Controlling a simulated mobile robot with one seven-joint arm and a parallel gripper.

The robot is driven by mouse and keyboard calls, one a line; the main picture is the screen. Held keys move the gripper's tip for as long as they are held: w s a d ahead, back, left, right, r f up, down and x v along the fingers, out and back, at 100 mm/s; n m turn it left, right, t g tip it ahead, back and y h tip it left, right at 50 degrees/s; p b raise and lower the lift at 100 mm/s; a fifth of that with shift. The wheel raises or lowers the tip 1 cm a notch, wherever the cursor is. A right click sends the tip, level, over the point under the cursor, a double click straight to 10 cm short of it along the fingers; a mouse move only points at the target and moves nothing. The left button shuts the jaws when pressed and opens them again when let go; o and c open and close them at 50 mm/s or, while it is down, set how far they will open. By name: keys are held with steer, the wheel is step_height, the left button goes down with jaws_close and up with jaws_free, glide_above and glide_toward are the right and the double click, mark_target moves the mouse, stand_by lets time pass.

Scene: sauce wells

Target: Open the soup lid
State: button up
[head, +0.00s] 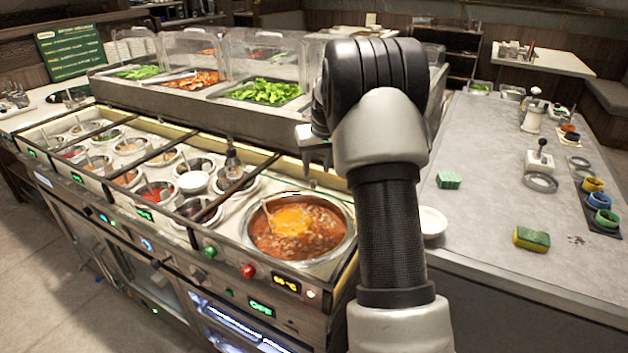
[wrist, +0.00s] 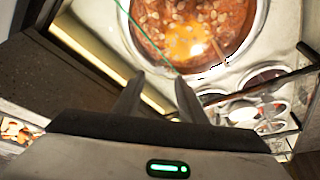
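The soup pot (head: 345,243) is a round metal well at the near right end of the counter. It holds red-brown soup (head: 283,243) with an orange patch, and a ladle handle shows at its left. I cannot make out a separate lid on it. In the wrist view the soup (wrist: 150,22) fills the upper middle, with a thin green line crossing it. My gripper (head: 318,170) is above and behind the pot in the head view. In the wrist view my gripper (wrist: 158,79) has its fingertips apart with nothing visible held, short of the pot's rim.
Several small sauce wells (head: 193,182) line the counter left of the pot. Clear guards cover salad trays (head: 268,91) behind. At right, a grey counter (head: 480,225) holds a white bowl (head: 432,221), a green block (head: 449,180) and a sponge (head: 531,239).

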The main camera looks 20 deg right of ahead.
mark_target(314, 180)
steer(key=x, duration=0.6)
steer(key=shift+c, duration=0.5)
jaws_close()
